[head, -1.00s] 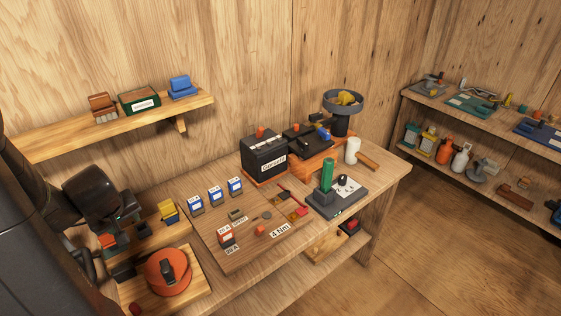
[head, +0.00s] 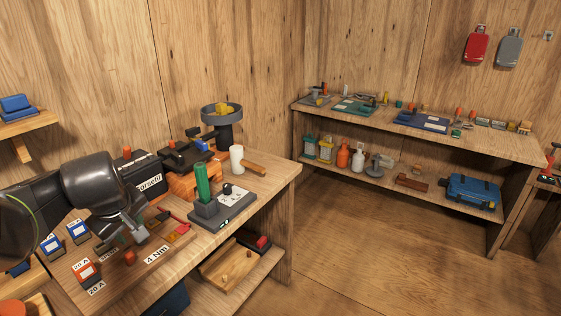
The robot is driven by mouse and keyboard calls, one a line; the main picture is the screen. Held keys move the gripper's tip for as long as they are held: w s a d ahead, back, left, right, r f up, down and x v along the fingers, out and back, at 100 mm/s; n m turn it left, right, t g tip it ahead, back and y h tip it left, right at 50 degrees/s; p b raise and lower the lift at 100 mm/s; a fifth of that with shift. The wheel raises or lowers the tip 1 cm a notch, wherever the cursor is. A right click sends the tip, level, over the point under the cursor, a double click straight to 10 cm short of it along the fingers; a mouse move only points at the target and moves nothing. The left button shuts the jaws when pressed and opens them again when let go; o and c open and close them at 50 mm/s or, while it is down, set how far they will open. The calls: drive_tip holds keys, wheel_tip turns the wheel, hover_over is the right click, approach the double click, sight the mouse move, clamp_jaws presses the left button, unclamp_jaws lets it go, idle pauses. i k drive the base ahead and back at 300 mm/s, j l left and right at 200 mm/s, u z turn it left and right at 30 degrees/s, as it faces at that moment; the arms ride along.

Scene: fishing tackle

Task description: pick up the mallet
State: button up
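The mallet (head: 237,160) has a white cylindrical head and a brown wooden handle (head: 256,169). It rests near the far right end of the workbench (head: 262,195), head upright, with the handle pointing right. My gripper (head: 133,232) is at the left in the head view, over the bench's small parts, well left of the mallet and apart from it. Its fingers are small and dark, and I cannot make out whether they are apart or together.
A grey device with a green column (head: 203,190) stands in front of the mallet. A pedestal bowl with yellow contents (head: 222,118) stands behind it. A black battery box (head: 145,175) is behind my arm. Open floor (head: 370,250) lies right of the bench.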

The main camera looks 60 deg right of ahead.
sight(237, 162)
drive_tip(key=l+z, duration=0.25)
drive_tip(key=z, duration=0.15)
drive_tip(key=l+z, duration=0.25)
drive_tip(key=z, duration=0.15)
drive_tip(key=i+l+z, duration=0.15)
drive_tip(key=z, duration=0.25)
drive_tip(key=i+l+u, duration=0.35)
drive_tip(key=l+u, duration=0.2)
drive_tip(key=i+l+u, duration=0.1)
drive_tip(key=l+u, duration=0.15)
drive_tip(key=l, duration=0.15)
drive_tip(key=i+l+u, duration=0.1)
drive_tip(key=l+u, duration=0.2)
